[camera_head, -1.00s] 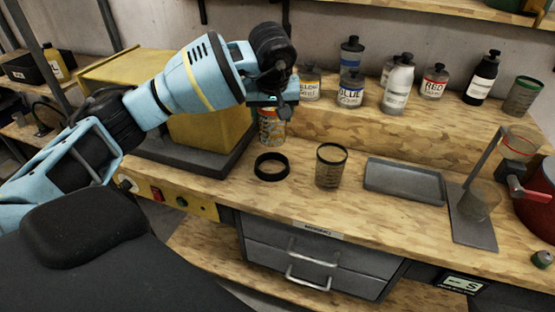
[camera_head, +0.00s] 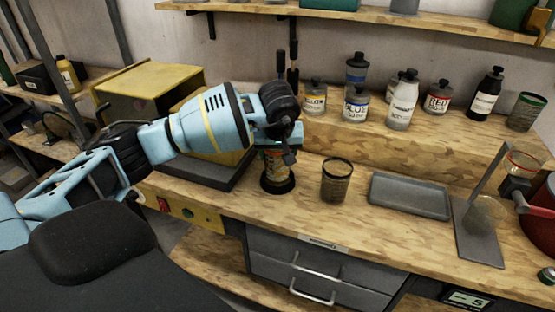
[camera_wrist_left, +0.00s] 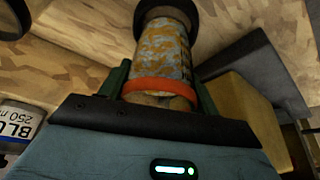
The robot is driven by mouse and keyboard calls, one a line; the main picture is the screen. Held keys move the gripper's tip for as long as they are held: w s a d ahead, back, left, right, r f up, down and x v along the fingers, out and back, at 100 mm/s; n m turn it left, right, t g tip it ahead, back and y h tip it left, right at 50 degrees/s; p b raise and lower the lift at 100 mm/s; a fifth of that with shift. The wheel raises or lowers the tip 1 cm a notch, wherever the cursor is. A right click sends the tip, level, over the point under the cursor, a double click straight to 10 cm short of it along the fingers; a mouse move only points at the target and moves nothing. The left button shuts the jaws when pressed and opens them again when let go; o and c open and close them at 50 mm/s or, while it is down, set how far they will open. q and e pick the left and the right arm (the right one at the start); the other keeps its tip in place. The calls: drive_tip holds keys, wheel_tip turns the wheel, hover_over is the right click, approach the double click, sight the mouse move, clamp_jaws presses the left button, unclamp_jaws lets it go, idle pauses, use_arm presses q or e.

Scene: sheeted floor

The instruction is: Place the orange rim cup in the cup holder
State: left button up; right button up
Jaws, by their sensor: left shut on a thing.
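The orange rim cup (camera_head: 274,170) is a paint-stained cylinder, upright below my left gripper (camera_head: 274,146). In the left wrist view its orange rim (camera_wrist_left: 160,88) lies between the fingers of my left gripper (camera_wrist_left: 160,90), which is shut on it. The black ring-shaped cup holder (camera_head: 278,187) is on the bench at the cup's lower end. It also shows in the left wrist view (camera_wrist_left: 168,8), around or directly under that end. I cannot tell whether the cup is fully seated. My right gripper is not in view.
A dark-rimmed cup (camera_head: 336,182) stands just right of the holder, with a grey tray (camera_head: 410,195) beyond. Several bottles stand on the raised shelf, including a blue-labelled one (camera_head: 355,106). A yellow machine (camera_head: 150,85) is close on the left. A metal stand (camera_head: 478,235) is at right.

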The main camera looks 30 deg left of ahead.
use_arm(q)
drive_tip(key=shift+f, duration=1.1)
drive_tip(key=shift+f, duration=0.25)
drive_tip(key=o, duration=1.3)
drive_tip(key=shift+r, duration=0.15)
drive_tip(key=shift+r, duration=0.25)
drive_tip(key=v, duration=1.1)
drive_tip(key=shift+s+r+p, duration=0.15)
drive_tip(key=shift+r+p, duration=0.15)
